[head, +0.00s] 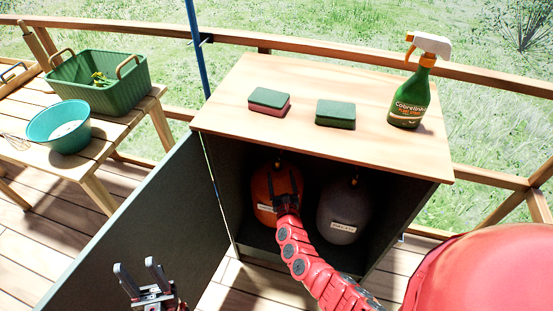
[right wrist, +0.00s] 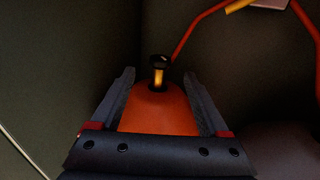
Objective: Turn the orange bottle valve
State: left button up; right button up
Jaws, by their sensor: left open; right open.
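The orange bottle (head: 262,190) stands inside the open cabinet, on the left, and is partly hidden by my right arm. In the right wrist view the orange bottle (right wrist: 158,112) fills the space between my fingers. Its valve (right wrist: 159,72) is a brass stem with a black knob on top, just beyond the fingertips. My right gripper (right wrist: 160,85) is open, one finger on each side, and not closed on the valve. In the head view my right gripper (head: 287,180) is in front of the bottle. My left gripper (head: 140,272) is open and empty at the lower left.
A grey bottle (head: 343,215) stands to the right in the cabinet. The cabinet door (head: 140,225) is swung open on the left. A red hose (right wrist: 190,45) runs from the valve. Two sponges (head: 269,100) (head: 336,113) and a spray bottle (head: 412,95) stand on the cabinet top (head: 300,80).

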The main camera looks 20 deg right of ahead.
aim_at(278, 161)
jog(key=w+b, duration=0.1)
jog(key=w, duration=0.2)
jog(key=w+d+b, duration=0.1)
jog(key=w+b, duration=0.1)
jog(key=w, duration=0.1)
jog(key=w+b, duration=0.2)
jog(key=shift+w+d+f, duration=0.3)
jog(key=shift+w, duration=0.1)
jog(key=shift+w+r+b, duration=0.2)
jog(key=shift+w+b, duration=0.25)
jog(key=shift+b, duration=0.05)
jog(key=shift+d, duration=0.1)
grip_shut()
